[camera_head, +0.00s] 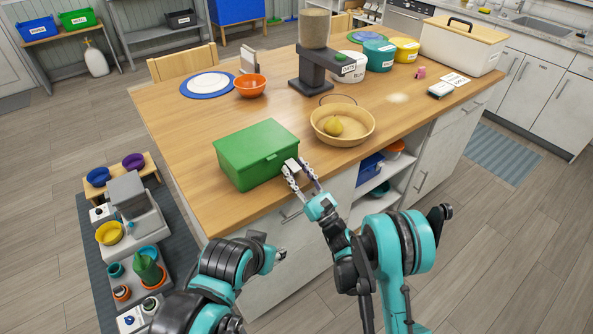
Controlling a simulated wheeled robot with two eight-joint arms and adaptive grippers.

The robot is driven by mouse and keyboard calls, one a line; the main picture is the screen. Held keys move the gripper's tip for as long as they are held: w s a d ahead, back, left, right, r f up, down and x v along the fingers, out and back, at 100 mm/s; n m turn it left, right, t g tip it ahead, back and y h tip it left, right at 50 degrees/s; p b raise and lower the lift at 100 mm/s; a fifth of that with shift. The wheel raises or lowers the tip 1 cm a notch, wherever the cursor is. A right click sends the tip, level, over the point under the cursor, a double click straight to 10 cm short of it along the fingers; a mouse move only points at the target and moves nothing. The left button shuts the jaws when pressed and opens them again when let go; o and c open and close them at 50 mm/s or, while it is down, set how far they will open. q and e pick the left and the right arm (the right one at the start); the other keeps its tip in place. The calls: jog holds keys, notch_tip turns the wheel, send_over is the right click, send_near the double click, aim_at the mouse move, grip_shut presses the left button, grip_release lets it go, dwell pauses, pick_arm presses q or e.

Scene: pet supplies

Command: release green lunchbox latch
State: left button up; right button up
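The green lunchbox (257,153) sits closed near the front edge of the wooden island. Its front side, with a small latch (271,156) near the lid seam, faces my arms. Whether a fingertip touches the box cannot be told. My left gripper (280,256) is low in front of the island, away from the lunchbox. Its fingers are too small and turned to read.
Behind are an orange bowl (250,86), a blue-rimmed plate (208,84) and a dark feeder (313,70). The island top (190,150) left of the lunchbox is clear.

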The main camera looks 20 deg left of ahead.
aim_at(297, 169)
jog(key=shift+r, duration=0.15)
notch_tip(297, 169, up, 10)
jog(key=shift+f, duration=0.15)
dwell(0.4)
dwell(0.4)
